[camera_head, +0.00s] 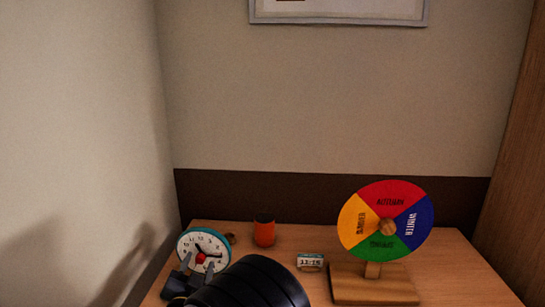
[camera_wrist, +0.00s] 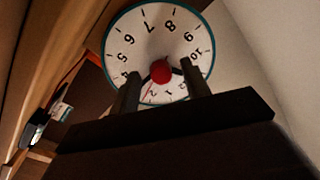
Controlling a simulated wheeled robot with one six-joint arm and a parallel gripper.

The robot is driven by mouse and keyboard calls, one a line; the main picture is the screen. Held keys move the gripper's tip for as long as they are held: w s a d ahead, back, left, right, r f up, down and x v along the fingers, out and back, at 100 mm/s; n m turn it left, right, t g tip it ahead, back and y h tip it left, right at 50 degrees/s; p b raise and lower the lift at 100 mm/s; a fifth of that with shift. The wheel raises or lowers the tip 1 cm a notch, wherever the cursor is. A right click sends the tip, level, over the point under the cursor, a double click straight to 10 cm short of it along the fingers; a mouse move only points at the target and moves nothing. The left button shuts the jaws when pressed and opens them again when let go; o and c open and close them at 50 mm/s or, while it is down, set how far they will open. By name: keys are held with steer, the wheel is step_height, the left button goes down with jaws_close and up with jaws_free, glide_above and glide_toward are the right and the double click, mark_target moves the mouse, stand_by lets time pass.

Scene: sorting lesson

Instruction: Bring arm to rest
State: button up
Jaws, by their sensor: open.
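My gripper (camera_head: 197,264) is open, with its two dark fingers in front of the teaching clock (camera_head: 203,240) at the left of the table. The clock has a white face, a teal rim and a red centre knob. In the wrist view the clock face (camera_wrist: 160,28) appears upside down. The fingers (camera_wrist: 160,70) stand apart on either side of the red knob (camera_wrist: 161,71), with nothing clearly held between them. I cannot tell whether they touch the clock. The fingers hide part of its lower face.
The wooden table (camera_head: 440,262) also bears an orange cup (camera_head: 264,234), a small time sign reading 11:15 (camera_head: 310,261) and a coloured season wheel (camera_head: 408,198) on a wooden base (camera_head: 375,289). A wall (camera_head: 80,150) rises close on the left. My dark arm covers the front middle.

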steer(key=m+b, duration=0.4)
steer(key=m, duration=0.2)
steer(key=shift+f+h, duration=0.15)
steer(key=shift+h, duration=0.15)
steer(key=m+b, duration=0.3)
steer(key=m, duration=0.2)
steer(key=shift+a, duration=0.1)
steer(key=m+h+b, duration=0.1)
steer(key=m+b, duration=0.1)
steer(key=m, duration=0.4)
steer(key=shift+a+m+b, duration=0.1)
steer(key=shift+m+b, duration=0.3)
steer(key=m, duration=0.2)
steer(key=m+b, duration=0.1)
steer(key=m, duration=0.1)
steer(key=shift+r+h, duration=0.25)
steer(key=shift+h, duration=0.05)
steer(key=shift+s+r, duration=0.1)
